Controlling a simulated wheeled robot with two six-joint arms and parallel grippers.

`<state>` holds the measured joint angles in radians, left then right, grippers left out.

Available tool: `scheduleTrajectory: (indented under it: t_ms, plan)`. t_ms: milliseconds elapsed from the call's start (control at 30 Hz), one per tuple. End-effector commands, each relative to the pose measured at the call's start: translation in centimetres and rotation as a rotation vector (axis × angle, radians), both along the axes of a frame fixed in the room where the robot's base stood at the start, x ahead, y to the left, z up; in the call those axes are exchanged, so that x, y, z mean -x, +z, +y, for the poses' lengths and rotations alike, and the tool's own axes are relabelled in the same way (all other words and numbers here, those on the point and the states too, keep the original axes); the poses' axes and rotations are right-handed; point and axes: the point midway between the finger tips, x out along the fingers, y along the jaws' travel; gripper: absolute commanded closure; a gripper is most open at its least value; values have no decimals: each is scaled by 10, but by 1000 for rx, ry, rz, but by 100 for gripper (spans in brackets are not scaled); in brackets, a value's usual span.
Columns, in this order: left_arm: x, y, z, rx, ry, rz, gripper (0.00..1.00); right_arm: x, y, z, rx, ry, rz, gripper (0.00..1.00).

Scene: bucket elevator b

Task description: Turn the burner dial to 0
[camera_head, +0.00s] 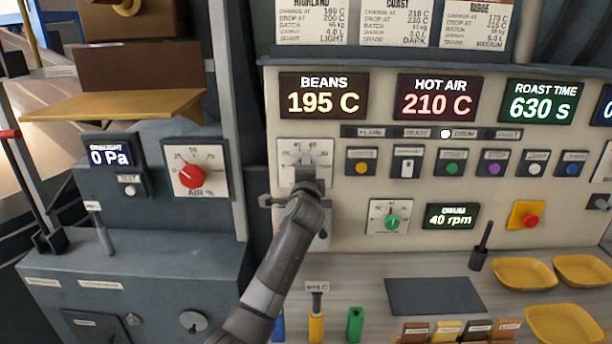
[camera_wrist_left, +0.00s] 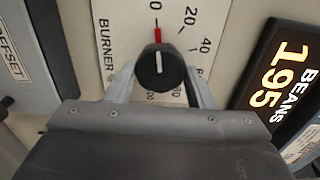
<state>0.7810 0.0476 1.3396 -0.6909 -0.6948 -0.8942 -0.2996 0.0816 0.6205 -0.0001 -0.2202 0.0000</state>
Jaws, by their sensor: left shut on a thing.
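The burner dial is a black knob (camera_wrist_left: 160,67) with a white line, on a white scale plate lettered BURNER (camera_wrist_left: 112,35). A red pointer stands above the knob in the left wrist view and points up at the 0 mark. My left gripper (camera_wrist_left: 161,80) has one finger on each side of the knob and is shut on it. In the head view the white scale plate (camera_head: 318,151) shows behind my left gripper (camera_head: 307,184), which hides the knob. My right gripper is not in view.
Displays read beans 195 C (camera_head: 323,97), hot air 210 C (camera_head: 438,99) and roast time 630 s (camera_head: 541,103). Buttons (camera_head: 453,163) line the panel to the right. A green-knob dial (camera_head: 392,222) sits below right, and a red-knob air dial (camera_head: 190,177) is to the left.

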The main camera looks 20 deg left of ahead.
Motion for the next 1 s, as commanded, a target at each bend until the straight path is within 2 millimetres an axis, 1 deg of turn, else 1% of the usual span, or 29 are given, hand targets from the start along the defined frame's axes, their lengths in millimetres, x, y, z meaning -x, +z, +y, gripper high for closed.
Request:
scheduleTrajectory:
  t_ms: [500, 533, 667, 700, 1000]
  plan:
    - [0, 0, 0, 20, 0, -6, 75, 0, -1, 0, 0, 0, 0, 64]
    - [0, 0, 0, 20, 0, -6, 49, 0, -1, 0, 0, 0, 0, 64]
    - [0, 0, 0, 19, 0, -6, 32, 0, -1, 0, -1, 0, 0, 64]
    - [0, 0, 0, 19, 0, -6, 30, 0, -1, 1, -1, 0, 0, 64]
    - [0, 0, 0, 18, 0, -5, 30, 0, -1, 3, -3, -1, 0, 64]
